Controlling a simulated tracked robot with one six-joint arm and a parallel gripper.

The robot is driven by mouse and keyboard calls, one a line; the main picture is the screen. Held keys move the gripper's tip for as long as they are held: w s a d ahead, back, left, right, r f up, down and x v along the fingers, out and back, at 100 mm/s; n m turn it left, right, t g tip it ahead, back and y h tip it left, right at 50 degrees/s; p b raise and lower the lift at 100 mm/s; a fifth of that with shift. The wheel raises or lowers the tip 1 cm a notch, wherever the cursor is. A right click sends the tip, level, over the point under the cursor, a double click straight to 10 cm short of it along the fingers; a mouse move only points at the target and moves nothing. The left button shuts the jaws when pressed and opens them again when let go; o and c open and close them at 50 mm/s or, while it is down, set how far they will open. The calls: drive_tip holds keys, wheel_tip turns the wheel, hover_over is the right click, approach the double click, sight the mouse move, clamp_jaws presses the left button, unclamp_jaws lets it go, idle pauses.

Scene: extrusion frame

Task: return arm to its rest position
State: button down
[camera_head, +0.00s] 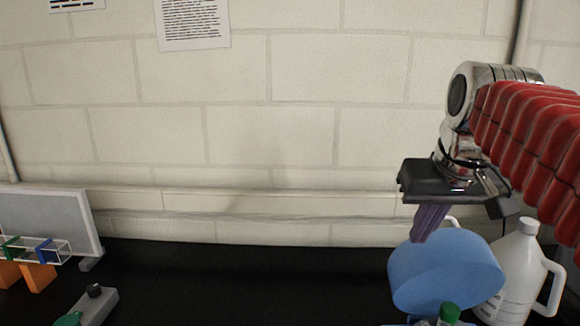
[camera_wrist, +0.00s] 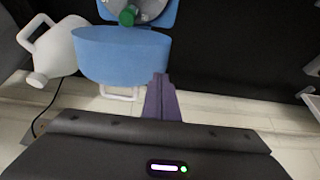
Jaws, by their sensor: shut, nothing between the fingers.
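My gripper (camera_head: 427,236) hangs from my arm at the right of the head view, its purple fingers pointing down. The fingers are closed together with nothing between them. They are just above and behind the upper left part of a blue rounded object (camera_head: 445,270); I cannot tell whether they touch it. In the wrist view my gripper (camera_wrist: 160,80) points toward the blue object (camera_wrist: 118,55), close to its lower right edge. My arm, in a red ribbed sleeve, comes in from the right edge of the head view.
A white jug (camera_head: 518,272) stands right of the blue object. A green cap (camera_head: 449,313) shows in front of it. At the left are a white panel (camera_head: 50,222), a clear rack (camera_head: 35,249) and a grey device (camera_head: 93,305). The black tabletop (camera_head: 250,285) is clear in the middle.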

drive_tip(key=s+a+f, duration=0.3)
drive_tip(key=s+f, duration=0.3)
drive_tip(key=f, duration=0.4)
drive_tip(key=s+a+f, duration=0.3)
drive_tip(key=s+f, duration=0.4)
drive_tip(key=f, duration=0.3)
drive_tip(key=shift+s+a+n+t, duration=0.15)
drive_tip(key=shift+a+n+t, duration=0.05)
drive_tip(key=shift+n+t, duration=0.1)
idle(0.6)
